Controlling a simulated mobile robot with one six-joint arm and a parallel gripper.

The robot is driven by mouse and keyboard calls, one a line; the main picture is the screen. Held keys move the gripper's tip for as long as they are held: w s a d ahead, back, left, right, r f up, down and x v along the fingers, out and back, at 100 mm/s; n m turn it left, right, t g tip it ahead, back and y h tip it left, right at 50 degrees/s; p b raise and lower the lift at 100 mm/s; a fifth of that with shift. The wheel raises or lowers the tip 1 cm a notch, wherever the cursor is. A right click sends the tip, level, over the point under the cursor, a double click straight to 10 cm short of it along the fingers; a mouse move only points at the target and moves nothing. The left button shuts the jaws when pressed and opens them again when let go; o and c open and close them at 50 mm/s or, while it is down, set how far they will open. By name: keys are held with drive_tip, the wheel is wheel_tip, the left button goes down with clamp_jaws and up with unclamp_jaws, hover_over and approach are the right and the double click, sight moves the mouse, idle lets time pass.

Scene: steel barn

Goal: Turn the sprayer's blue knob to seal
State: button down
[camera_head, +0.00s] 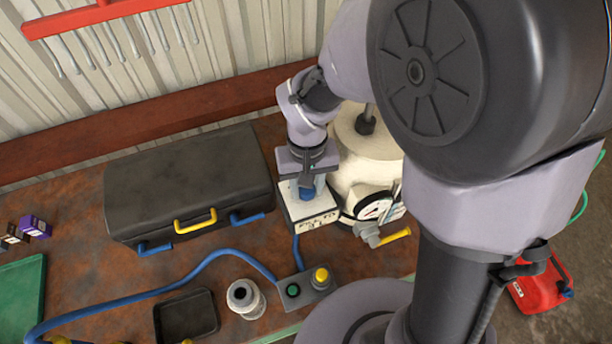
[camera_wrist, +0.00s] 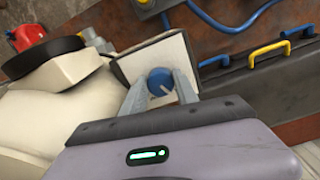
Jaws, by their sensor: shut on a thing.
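The blue knob (camera_wrist: 160,79) sits on the pale face of a small box (camera_wrist: 142,54) in the wrist view. A light pointer line shows on the knob, but the box's markings are hard to read. My gripper (camera_wrist: 161,84) is shut on the knob, with one finger on each side of it. In the head view my gripper (camera_head: 309,178) points down onto the box (camera_head: 318,216), and the knob (camera_head: 306,194) shows below the fingers. The box stands beside the cream sprayer tank (camera_head: 362,152), which carries a round gauge (camera_head: 376,208).
A dark toolbox (camera_head: 185,180) with yellow and blue handles stands left of the box. A blue hose (camera_head: 205,258) runs to a button box (camera_head: 303,292) in front. A white jar (camera_head: 243,296) and black tray (camera_head: 187,315) stand nearby. A red can (camera_head: 537,292) is on the floor at right.

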drive_tip(key=shift+w+r+n, duration=0.1)
drive_tip(key=shift+n, duration=0.9)
drive_tip(key=c, duration=0.9)
unclamp_jaws()
drive_tip(key=shift+c, duration=0.2)
wheel_tip(320, 180, up, 17)
drive_tip(key=p, duration=0.4)
drive_tip(key=shift+r, duration=0.2)
